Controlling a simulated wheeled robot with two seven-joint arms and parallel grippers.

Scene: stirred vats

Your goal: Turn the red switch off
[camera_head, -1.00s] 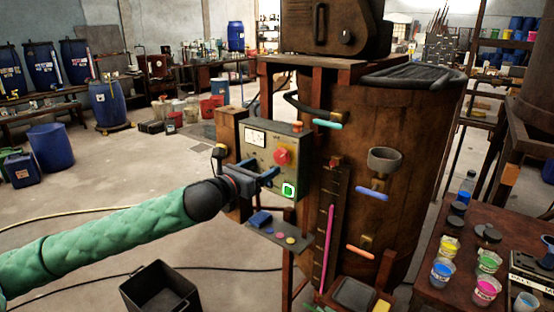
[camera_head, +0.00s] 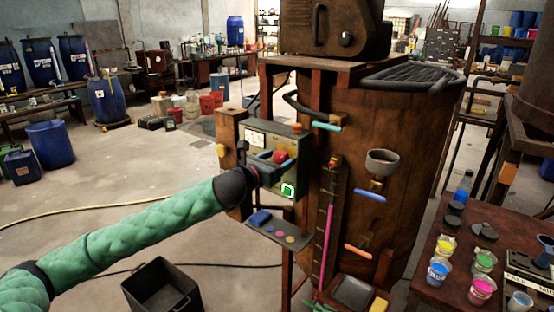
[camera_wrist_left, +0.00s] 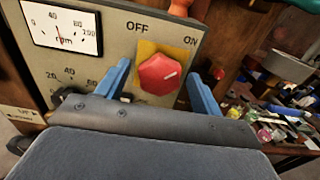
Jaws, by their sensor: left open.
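The red switch (camera_wrist_left: 160,74) is a red knob on a yellow plate, on the panel's face. Its white mark points up and right, toward the ON label; the OFF label is at its upper left. In the head view the red switch (camera_head: 281,156) is partly covered by my left gripper (camera_head: 277,163). In the left wrist view the blue fingers of my left gripper (camera_wrist_left: 160,88) are open, one on each side of the knob. I cannot tell whether they touch it. My right gripper is not in view.
The control panel (camera_head: 257,143) has an rpm dial (camera_wrist_left: 66,27) and a green button (camera_head: 288,190). A small shelf (camera_head: 280,233) juts out below it. The large brown vat (camera_head: 420,150) stands at right. A black bin (camera_head: 160,290) is on the floor.

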